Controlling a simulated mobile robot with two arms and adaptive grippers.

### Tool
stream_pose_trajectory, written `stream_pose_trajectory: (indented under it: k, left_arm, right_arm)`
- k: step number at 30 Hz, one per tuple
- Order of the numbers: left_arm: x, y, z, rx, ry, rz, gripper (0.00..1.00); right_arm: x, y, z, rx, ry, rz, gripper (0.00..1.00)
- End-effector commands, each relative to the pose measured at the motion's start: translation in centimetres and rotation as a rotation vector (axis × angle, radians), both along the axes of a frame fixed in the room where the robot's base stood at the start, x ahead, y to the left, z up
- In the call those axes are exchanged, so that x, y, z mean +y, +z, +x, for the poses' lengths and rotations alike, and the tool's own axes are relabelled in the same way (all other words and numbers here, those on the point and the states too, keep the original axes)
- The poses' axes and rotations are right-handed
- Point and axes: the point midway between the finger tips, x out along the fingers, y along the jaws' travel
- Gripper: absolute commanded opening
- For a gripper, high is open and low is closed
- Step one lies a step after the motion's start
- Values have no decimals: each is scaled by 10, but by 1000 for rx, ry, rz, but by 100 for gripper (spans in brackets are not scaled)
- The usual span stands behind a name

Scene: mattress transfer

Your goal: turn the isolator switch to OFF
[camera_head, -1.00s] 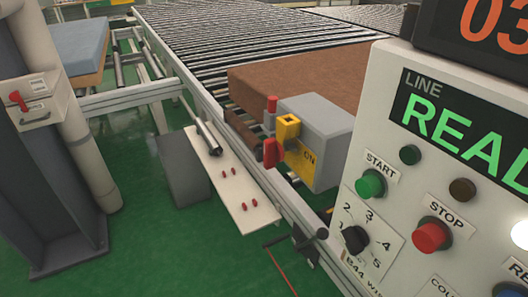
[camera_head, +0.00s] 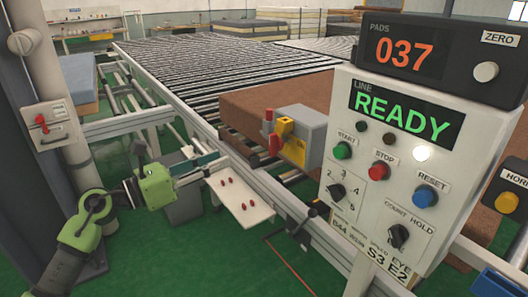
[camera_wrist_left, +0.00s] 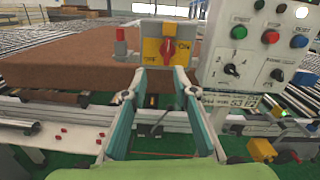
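The isolator switch is a grey box (camera_head: 306,128) with a yellow front plate (camera_head: 286,130) and a red knob (camera_head: 274,144), beside the conveyor. In the left wrist view the red knob (camera_wrist_left: 168,49) stands about upright on the yellow plate, with ON lettering at its right and smaller lettering at lower left. My left gripper (camera_head: 222,164) is in front and to the left of the switch, apart from it. In the left wrist view its two teal fingers (camera_wrist_left: 162,76) are spread and empty, below the knob. My right gripper is not in view.
A control panel (camera_head: 345,105) reading READY stands right of the switch. A white shelf (camera_head: 255,212) with several red pegs lies below, close to my left gripper. A brown mattress (camera_head: 240,108) lies on the roller conveyor (camera_head: 215,75) behind the switch.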

Motion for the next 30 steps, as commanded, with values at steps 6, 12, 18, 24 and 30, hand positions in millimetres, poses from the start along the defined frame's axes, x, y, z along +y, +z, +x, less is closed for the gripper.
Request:
stream_pose_trajectory:
  k: [6,12,18,24,30]
  left_arm:
    - [-13,20,-7,-107,-21,128,26]
    - [-40,24,13,-104,-21,121,26]
    - [-76,23,39,-102,-21,119,26]
    - [-103,22,60,-101,-19,119,26]
    - [-116,19,70,-101,-17,122,26]
  right_arm:
    - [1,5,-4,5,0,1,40]
    - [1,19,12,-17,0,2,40]
    - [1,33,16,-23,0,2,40]
    - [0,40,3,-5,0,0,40]
    - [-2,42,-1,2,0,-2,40]
